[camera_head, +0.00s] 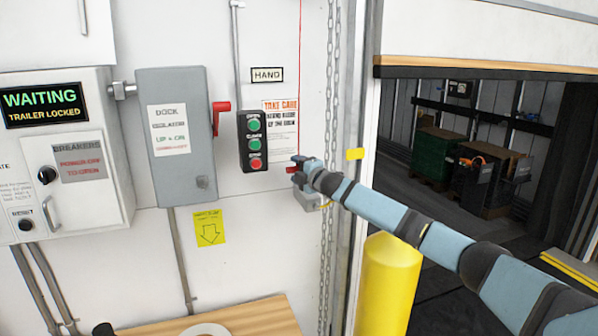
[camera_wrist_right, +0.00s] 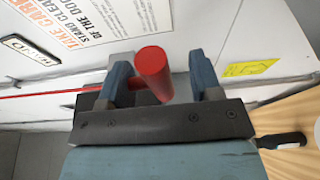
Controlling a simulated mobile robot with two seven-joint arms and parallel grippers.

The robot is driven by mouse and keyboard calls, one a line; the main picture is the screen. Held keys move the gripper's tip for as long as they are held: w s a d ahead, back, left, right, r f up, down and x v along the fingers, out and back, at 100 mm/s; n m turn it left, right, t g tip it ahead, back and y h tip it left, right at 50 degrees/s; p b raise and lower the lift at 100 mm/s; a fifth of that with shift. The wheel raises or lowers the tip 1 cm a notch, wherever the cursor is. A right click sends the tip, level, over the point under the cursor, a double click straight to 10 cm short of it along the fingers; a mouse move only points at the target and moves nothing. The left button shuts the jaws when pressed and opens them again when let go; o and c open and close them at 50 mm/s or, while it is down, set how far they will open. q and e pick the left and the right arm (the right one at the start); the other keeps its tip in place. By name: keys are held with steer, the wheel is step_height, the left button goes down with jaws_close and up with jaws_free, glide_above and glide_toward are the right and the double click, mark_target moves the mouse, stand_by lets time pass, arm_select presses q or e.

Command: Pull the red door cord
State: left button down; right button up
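The red door cord (camera_head: 300,45) hangs as a thin line down the wall right of the button box. In the right wrist view the cord (camera_wrist_right: 40,92) runs in from the left to a thick red handle (camera_wrist_right: 152,70). My right gripper (camera_head: 297,171) is at the cord's lower end, close to the wall. In the right wrist view my right gripper (camera_wrist_right: 163,80) is open, with the handle between its fingers. A gap shows between the handle and the right-hand finger. The head view mostly hides the handle behind the gripper. My left gripper is not in view.
A button box (camera_head: 253,141) and a grey isolator (camera_head: 177,135) with a red lever are left of the cord. A chain (camera_head: 328,90) hangs just right of it. A yellow post (camera_head: 388,285) stands below my right arm. A wooden bench (camera_head: 265,318) is below.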

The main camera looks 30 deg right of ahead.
jaws_close()
steer(key=shift+f, duration=0.15)
steer(key=shift+f+b, duration=1.05)
steer(key=shift+f, duration=0.7)
steer(key=o, duration=0.9)
jaws_free()
steer(key=shift+c, duration=0.2)
steer(key=s, duration=1)
steer(key=shift+d, duration=0.35)
steer(key=shift+r, duration=0.1)
